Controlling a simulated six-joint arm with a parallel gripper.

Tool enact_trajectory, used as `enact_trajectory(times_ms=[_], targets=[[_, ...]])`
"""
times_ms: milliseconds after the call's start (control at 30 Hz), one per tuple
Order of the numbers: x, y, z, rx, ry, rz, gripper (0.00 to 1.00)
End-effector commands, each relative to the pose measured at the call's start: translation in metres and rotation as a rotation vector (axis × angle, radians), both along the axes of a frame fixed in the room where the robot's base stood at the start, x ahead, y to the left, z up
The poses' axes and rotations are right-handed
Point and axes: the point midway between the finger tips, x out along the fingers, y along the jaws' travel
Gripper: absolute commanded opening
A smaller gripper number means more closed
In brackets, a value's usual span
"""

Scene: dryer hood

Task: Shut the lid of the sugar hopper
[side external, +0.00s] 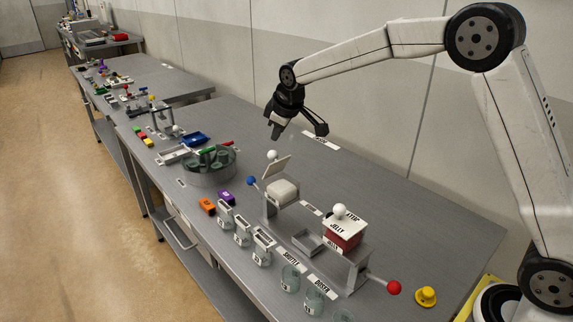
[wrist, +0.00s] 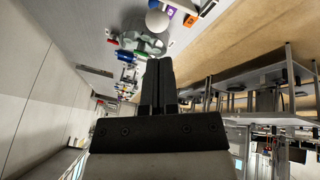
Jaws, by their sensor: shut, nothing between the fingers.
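The sugar hopper appears to be the one with white contents (side external: 283,190) in the middle of the bench; its label is not readable. Its lid (side external: 277,167) stands open, tilted up, with a white ball knob (side external: 272,155) at its top edge. My gripper (side external: 277,132) is above the knob and apart from it, pointing down. In the wrist view my gripper (wrist: 158,62) is shut and empty, with the fingers together. A white ball (wrist: 157,21), likely the lid knob, shows just beyond the fingertips.
A jelly hopper (side external: 343,235) with a shut lid and white knob stands nearer, beside a red ball handle (side external: 394,288). A blue ball handle (side external: 252,181) is left of the open hopper. A round grey-green carousel (side external: 209,166) and several glass jars stand around. The bench behind is mostly clear.

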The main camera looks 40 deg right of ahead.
Motion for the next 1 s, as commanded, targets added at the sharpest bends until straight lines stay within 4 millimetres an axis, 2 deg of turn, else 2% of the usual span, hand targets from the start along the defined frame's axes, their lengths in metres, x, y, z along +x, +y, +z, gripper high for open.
enact_trajectory(times_ms=[533,700,1000], targets=[[0.021,0.012,0.024,0.089,0.002,0.444,0.0],[0.024,0.015,0.028,0.101,-0.015,0.509,0.0],[0.025,0.016,0.028,0.102,-0.018,0.521,0.0]])
